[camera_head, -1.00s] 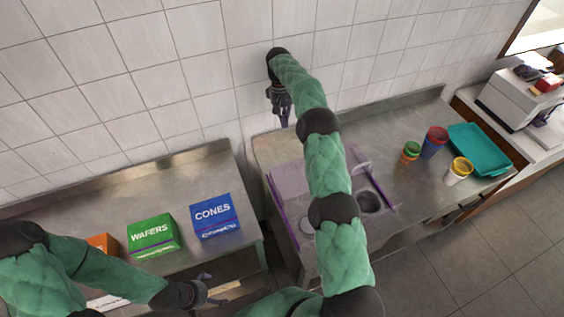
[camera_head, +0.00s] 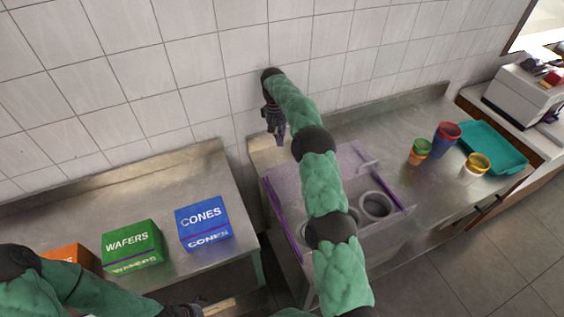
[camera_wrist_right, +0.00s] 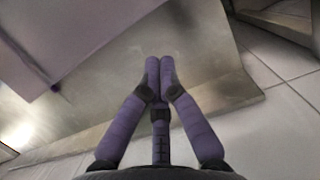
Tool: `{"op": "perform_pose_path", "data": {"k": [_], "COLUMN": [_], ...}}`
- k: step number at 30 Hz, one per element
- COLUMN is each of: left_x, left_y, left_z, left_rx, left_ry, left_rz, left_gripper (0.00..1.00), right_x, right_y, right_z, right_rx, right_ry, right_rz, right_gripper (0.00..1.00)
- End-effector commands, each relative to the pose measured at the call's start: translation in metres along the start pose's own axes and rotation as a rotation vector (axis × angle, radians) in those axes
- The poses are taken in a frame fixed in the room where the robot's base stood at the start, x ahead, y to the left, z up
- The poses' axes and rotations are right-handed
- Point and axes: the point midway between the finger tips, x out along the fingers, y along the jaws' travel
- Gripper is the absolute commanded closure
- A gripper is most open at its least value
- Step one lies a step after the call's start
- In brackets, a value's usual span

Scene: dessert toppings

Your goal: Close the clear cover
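The clear cover (camera_head: 292,184) is a purple-tinted see-through panel on the topping station, also seen as a pale panel at the upper left of the right wrist view (camera_wrist_right: 75,35). My right arm crosses in front of the station and hides part of the cover, so I cannot tell its exact angle. Round wells (camera_head: 376,206) show uncovered at the station's right front. My right gripper (camera_head: 281,141) is beyond the cover's back left corner, near the wall. Its purple fingers (camera_wrist_right: 160,63) are together and empty. My left gripper (camera_head: 184,311) is cut off at the bottom edge.
Several coloured cups (camera_head: 446,139) and a teal tray (camera_head: 493,147) are on the right. The tiled wall (camera_head: 200,85) closes off the back.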

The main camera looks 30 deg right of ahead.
Motion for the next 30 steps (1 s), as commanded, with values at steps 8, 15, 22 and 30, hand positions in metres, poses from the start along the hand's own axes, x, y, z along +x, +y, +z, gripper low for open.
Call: {"op": "perform_pose_path", "data": {"k": [8, 15, 22, 30], "left_x": [0.007, 0.012, 0.014, 0.014], "left_y": [-0.002, -0.004, -0.005, -0.005], "left_z": [0.000, -0.001, -0.001, -0.001], "left_rx": [0.000, 0.000, 0.000, 0.000], "left_ry": [0.000, 0.000, 0.000, 0.000], "left_rz": [0.000, 0.000, 0.000, 0.000], "left_gripper": [0.00, 0.00, 0.00, 0.00], "right_x": [0.028, 0.070, 0.094, 0.100], "right_y": [0.000, 0.001, 0.000, 0.000], "right_z": [0.001, 0.001, 0.001, 0.000], "right_rx": [-0.001, 0.001, -0.001, 0.000], "right_ry": [-0.003, -0.004, -0.002, 0.001], "right_rz": [0.000, 0.000, 0.000, 0.000], "right_gripper": [1.00, 1.00, 1.00, 1.00]}}
